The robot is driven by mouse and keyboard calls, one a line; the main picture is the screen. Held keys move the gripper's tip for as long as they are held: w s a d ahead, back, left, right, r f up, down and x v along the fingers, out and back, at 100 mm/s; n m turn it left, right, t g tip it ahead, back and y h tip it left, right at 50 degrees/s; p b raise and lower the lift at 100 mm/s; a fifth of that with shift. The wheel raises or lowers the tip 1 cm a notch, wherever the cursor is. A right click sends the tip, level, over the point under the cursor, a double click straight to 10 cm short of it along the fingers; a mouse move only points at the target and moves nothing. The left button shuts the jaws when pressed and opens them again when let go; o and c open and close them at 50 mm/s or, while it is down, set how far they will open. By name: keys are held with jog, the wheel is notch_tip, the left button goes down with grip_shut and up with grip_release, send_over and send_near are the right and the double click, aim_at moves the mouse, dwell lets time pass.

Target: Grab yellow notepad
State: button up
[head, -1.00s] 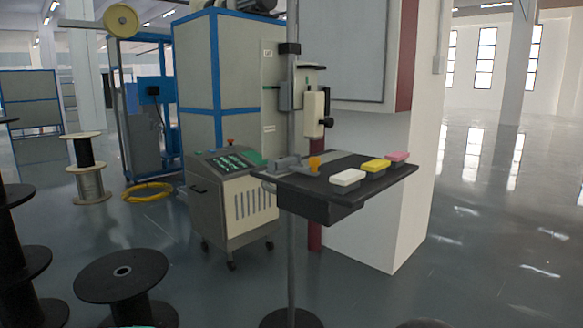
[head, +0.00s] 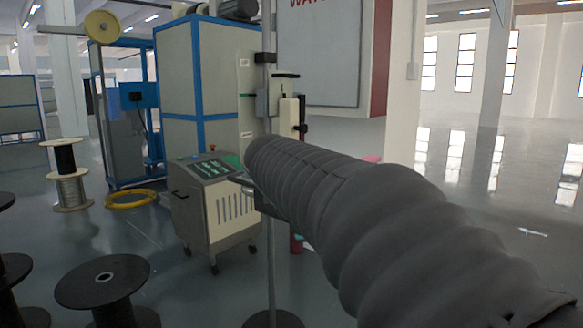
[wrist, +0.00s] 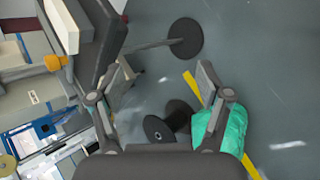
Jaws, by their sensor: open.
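The yellow notepad is hidden in the head view, where my dark ribbed arm covers most of the black stand table. A bit of the pink notepad (head: 372,158) shows above the arm. I cannot make out the yellow notepad there. My gripper (wrist: 160,73) is open and empty, with its fingers spread over the floor, to the right of the table in the wrist view.
A control cabinet (head: 213,205) stands left of the table's pole. Black cable spools (head: 105,285) are at lower left, and a yellow coil (head: 130,198) lies on the floor. A green wrapped thing (wrist: 232,130) is beside my right finger. Open floor extends at right.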

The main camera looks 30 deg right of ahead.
jog(key=w+d+r+n+h, duration=0.1)
jog(key=w+d+r+n, duration=0.1)
jog(key=w+d, duration=0.1)
jog(key=w+d+r+n+h, duration=0.1)
jog(key=w+d, duration=0.2)
jog(key=w+d+r+n+h, duration=0.1)
jog(key=w+d+r+n, duration=0.1)
jog(key=w+d, duration=0.1)
jog(key=shift+w+d+r+n, duration=0.3)
jog(key=shift+w+r, duration=0.05)
jog(key=w+d+r+n+h, duration=0.1)
jog(key=w+d, duration=0.1)
jog(key=w+d+r+n+h, duration=0.1)
jog(key=w+d+n, duration=0.1)
jog(key=d, duration=0.1)
jog(key=w+d+r+n+h, duration=0.1)
jog(key=w+d, duration=0.1)
jog(key=shift+d+r+n+g+p, duration=0.15)
jog(key=shift+d+n+g+p, duration=0.15)
jog(key=shift+d+g+p, duration=0.1)
jog(key=x, duration=0.8)
jog(key=shift+d, duration=0.15)
jog(key=shift+p+x, duration=0.3)
jog(key=shift+x, duration=2.45)
jog(key=shift+s, duration=0.15)
jog(key=c, duration=1.2)
